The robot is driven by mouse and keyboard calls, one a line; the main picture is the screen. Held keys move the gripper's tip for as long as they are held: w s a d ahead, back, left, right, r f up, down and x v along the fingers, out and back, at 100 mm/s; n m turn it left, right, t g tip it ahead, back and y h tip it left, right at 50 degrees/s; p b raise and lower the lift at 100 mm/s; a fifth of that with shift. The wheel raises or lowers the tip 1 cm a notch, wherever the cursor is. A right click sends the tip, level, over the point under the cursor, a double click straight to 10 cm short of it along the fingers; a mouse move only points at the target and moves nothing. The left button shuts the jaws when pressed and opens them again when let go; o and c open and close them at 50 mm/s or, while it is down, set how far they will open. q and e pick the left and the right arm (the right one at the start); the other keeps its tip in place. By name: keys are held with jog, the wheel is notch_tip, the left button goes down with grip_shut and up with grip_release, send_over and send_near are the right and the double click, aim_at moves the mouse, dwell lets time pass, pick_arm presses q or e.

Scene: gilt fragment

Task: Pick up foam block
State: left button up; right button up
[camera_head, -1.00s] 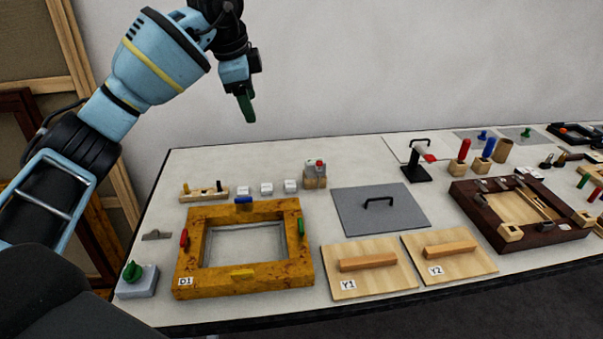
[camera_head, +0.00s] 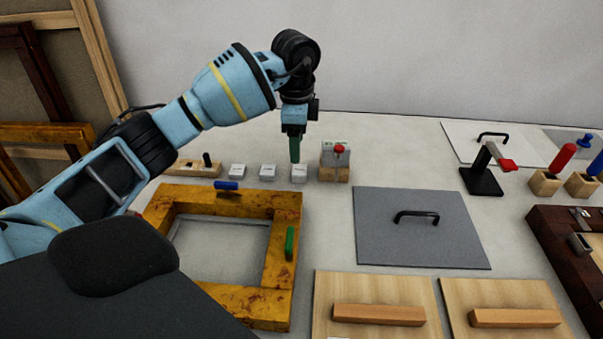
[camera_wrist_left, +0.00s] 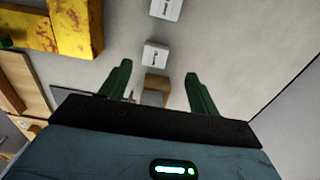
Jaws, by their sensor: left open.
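Three small white blocks stand in a row on the table, at left (camera_head: 238,171), middle (camera_head: 268,172) and right (camera_head: 299,173). I cannot tell whether one of them is the foam block. My left gripper (camera_head: 295,150) is open and empty, pointing down above the right-hand white block. In the left wrist view its two green fingers (camera_wrist_left: 156,78) are spread apart. A white block (camera_wrist_left: 155,55) shows just beyond the fingertips there, and a wooden holder (camera_wrist_left: 155,86) between the fingers. My right gripper is not in view.
A wooden stand with pale pieces and a red knob (camera_head: 339,150) is just right of the white blocks. A yellow frame (camera_head: 268,308) lies in front. A grey plate with a black handle (camera_head: 375,240) lies to the right. A wooden rack (camera_head: 178,169) is at left.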

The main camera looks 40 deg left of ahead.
aim_at(295, 170)
pick_arm(q)
jog(key=shift+f, duration=0.95)
jog(key=shift+s+f, duration=0.2)
jog(key=shift+f, duration=1.1)
jog(key=shift+s+f, duration=0.2)
jog(key=shift+f, duration=1.05)
jog(key=c, duration=1.1)
